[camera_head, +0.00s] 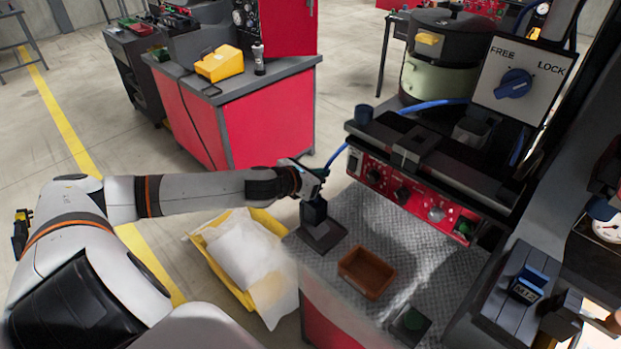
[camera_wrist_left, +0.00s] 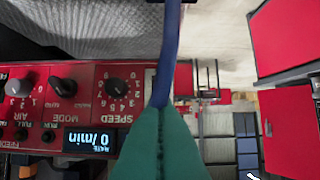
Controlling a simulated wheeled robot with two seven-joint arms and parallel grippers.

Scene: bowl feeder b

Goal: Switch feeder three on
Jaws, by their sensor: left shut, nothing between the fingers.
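A feeder with a red control panel (camera_head: 410,195) stands on the bench at the right of the head view; I see no feeder number. The panel (camera_wrist_left: 90,85) fills the left of the left wrist view, upside down, with knobs marked speed, mode and air and a display (camera_wrist_left: 90,140) reading 0. A pale plate (camera_head: 354,160) sits at the panel's left end; in the wrist view it is partly hidden. My left gripper (camera_head: 321,171) is shut and empty, left of that end; its teal fingers (camera_wrist_left: 162,135) look closed. Contact with the panel cannot be told. My right gripper is not in view.
A brown tray (camera_head: 366,272) lies on the bench. A blue dial (camera_head: 514,83) on a FREE/LOCK sign is above the feeder. A yellow bin (camera_head: 238,285) with white bags is on the floor.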

